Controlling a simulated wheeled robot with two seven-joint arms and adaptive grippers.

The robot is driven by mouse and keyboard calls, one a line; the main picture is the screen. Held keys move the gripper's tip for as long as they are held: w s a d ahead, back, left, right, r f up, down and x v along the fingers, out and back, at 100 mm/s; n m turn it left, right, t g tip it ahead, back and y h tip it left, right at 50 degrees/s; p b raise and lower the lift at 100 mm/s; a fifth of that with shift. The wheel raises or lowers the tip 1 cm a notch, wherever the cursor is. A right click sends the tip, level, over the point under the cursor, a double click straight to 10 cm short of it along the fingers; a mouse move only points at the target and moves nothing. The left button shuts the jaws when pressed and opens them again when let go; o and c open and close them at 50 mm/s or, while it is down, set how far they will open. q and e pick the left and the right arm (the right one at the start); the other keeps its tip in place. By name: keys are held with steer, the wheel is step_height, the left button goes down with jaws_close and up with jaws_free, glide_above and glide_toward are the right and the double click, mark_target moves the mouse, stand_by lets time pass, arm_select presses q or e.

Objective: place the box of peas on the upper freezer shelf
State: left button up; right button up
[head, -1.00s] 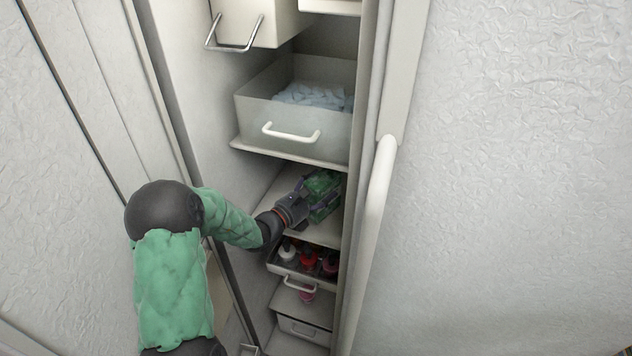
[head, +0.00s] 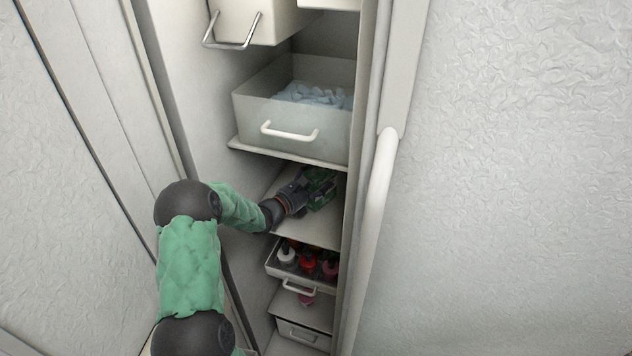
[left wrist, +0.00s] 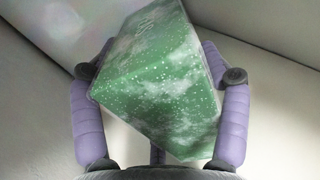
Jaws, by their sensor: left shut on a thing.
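The box of peas (head: 322,187) is green with pale frosty patches. My left gripper (head: 298,193) is shut on it, inside the freezer just above or at the shelf (head: 312,232) below the ice drawer. In the left wrist view the box (left wrist: 165,85) sits tilted between the two purple fingers of the left gripper (left wrist: 158,85). I cannot tell whether the box touches the shelf, as the gripper and box hide the contact. My right gripper is not in view.
A drawer of ice (head: 290,122) stands on the shelf above. Below is a small drawer of bottles (head: 287,270). A white door handle (head: 378,190) and the door edge bound the opening on the right.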

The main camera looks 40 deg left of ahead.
mark_target(306, 187)
arm_select(q)
steer(key=shift+r, duration=0.15)
steer(key=o, duration=1.5)
steer(key=shift+f, duration=0.2)
steer(key=shift+r, duration=0.15)
steer(key=shift+s+a+p, duration=0.2)
steer(key=shift+s+p, duration=0.05)
steer(key=shift+s, duration=1.65)
steer(key=shift+s+a+p, duration=0.15)
steer(key=shift+s+p, duration=0.1)
steer(key=shift+s, duration=1.6)
